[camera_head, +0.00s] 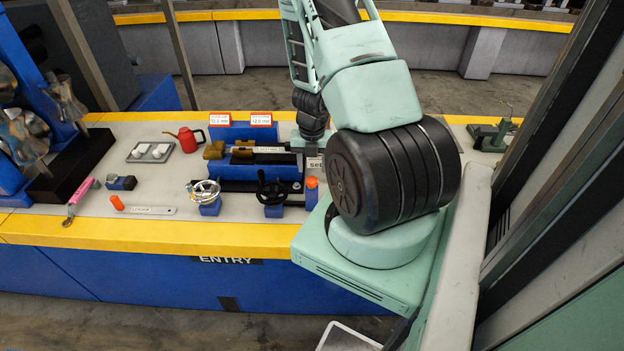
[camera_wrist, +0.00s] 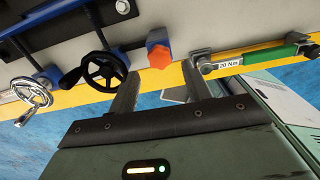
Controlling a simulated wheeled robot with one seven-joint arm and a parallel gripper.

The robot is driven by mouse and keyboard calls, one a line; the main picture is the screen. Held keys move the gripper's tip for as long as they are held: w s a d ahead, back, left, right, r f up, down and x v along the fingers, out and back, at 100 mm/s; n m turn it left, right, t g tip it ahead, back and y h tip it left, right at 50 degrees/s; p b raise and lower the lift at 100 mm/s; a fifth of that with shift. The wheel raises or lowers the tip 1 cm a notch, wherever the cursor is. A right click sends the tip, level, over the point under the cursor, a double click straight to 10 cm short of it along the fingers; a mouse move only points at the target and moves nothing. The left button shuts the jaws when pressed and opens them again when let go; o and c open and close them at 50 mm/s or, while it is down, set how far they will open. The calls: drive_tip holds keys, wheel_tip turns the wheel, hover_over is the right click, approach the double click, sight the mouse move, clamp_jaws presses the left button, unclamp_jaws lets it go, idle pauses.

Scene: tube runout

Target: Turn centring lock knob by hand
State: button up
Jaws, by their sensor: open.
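An orange six-sided knob (camera_wrist: 159,54) on a blue post shows in the wrist view, beyond and between my fingertips. What seems to be the same orange knob (camera_head: 311,183) stands near the bench's front edge in the head view, beside the black handwheel. I cannot tell for certain from a label that it is the centring lock knob. My gripper (camera_wrist: 161,80) is open, with its two grey fingers apart and nothing between them. It is apart from the knob.
A black handwheel (camera_wrist: 104,70) and a silver handwheel (camera_wrist: 32,92) stand left of the knob. A green-handled torque wrench marked 20 Nm (camera_wrist: 255,55) lies to its right. The bench's yellow front edge (camera_head: 150,234) runs below. A red can (camera_head: 187,139) stands farther back.

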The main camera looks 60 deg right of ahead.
sight(312, 179)
wheel_tip(312, 179, down, 5)
drive_tip(key=b, duration=0.3)
drive_tip(key=shift+r+b, duration=0.2)
drive_tip(key=shift+b, duration=0.15)
drive_tip(key=shift+r+p, duration=0.25)
drive_tip(key=shift+p, duration=0.05)
drive_tip(key=shift+f, duration=0.1)
drive_tip(key=c, duration=0.8)
